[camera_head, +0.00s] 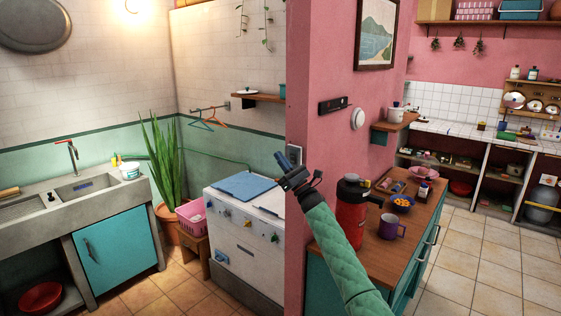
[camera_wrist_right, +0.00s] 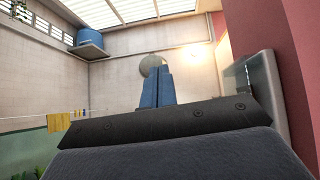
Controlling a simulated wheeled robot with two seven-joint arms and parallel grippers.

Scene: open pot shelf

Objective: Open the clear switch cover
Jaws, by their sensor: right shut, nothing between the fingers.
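My right gripper (camera_head: 292,155) is raised in front of the narrow end of the pink wall (camera_head: 325,70). Its blue fingers are shut together with nothing between them, and they also show in the wrist view (camera_wrist_right: 157,88). In the wrist view a pale, see-through-looking panel (camera_wrist_right: 264,95) stands out beside the pink wall at the right, apart from the fingers. It may be the clear switch cover, but I cannot make out a switch or hinge. I cannot pick out the cover in the head view. My left gripper is not in view.
A wooden-topped cabinet (camera_head: 387,252) with a red flask (camera_head: 352,212) and a purple mug (camera_head: 391,226) is close to my right arm. A white washing machine (camera_head: 240,235) stands left of the wall. A small shelf (camera_head: 394,122) juts from the pink wall. Tiled floor is clear at right.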

